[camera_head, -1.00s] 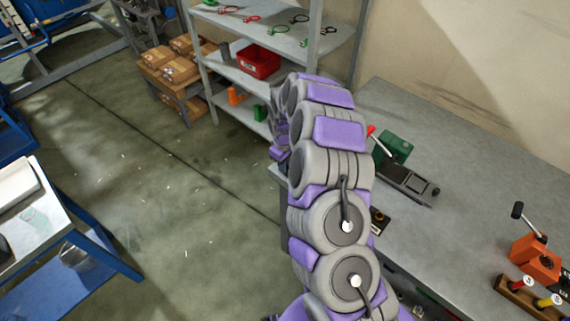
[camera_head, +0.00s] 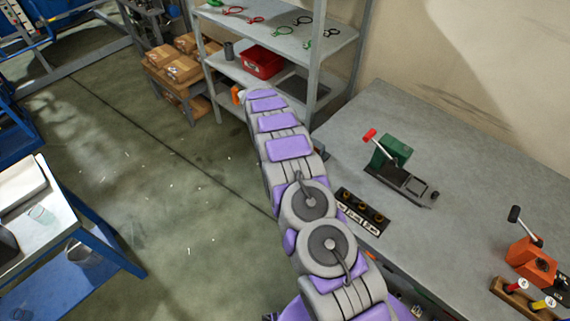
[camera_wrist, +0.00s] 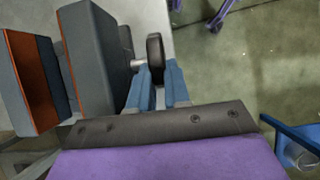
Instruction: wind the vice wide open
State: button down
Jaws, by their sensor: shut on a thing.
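In the wrist view, the vice fills the left side. It has a dark grey jaw block (camera_wrist: 97,50) and another block with an orange-brown face (camera_wrist: 30,80) left of it. A short pale shaft leads from the grey block to a dark round handle (camera_wrist: 155,50). My gripper (camera_wrist: 160,82) has its blue fingers closed on this handle, one on each side. In the head view, my own arm hides the vice and the gripper.
The grey bench (camera_head: 450,150) carries a green device with a red-tipped lever (camera_head: 392,152), a black strip with round fittings (camera_head: 362,211) and an orange device (camera_head: 531,261). Shelving (camera_head: 275,40) holds a red bin (camera_head: 262,62). Floor left of my arm is clear.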

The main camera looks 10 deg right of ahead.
jog(key=shift+a+f+g+h, duration=0.15)
jog(key=shift+f+g+h, duration=0.3)
jog(key=shift+g, duration=0.25)
jog(key=shift+f, duration=0.1)
dwell(0.4)
jog(key=c, duration=1.4)
grip_release()
jog(key=shift+o, duration=0.2)
jog(key=shift+w, duration=0.1)
